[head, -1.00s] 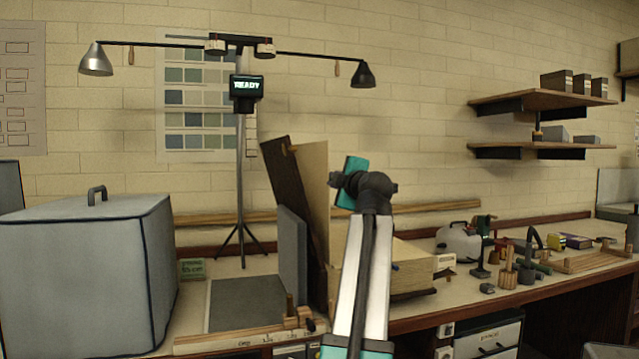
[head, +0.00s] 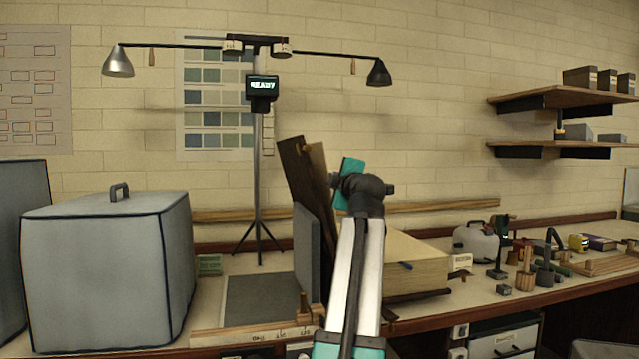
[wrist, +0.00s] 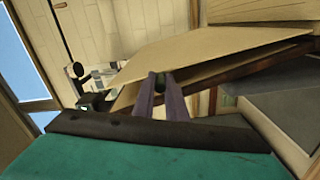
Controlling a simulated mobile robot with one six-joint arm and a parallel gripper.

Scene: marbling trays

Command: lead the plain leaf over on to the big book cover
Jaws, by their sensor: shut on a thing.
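The big book lies open on the bench, its pale page block (head: 418,252) behind my arm. Its dark brown cover (head: 298,175) stands raised, leaning left. The plain leaf (head: 319,162) stands close along the cover's right side, also leaning left and seen nearly edge-on. In the wrist view, the leaf (wrist: 215,52) is a broad beige sheet with the dark cover edge (wrist: 262,78) below it.
A grey upright panel (head: 307,252) stands left of the cover, beside a dark flat mat (head: 260,298). A grey covered box (head: 105,270) is at left. A lamp stand (head: 258,190) rises behind.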

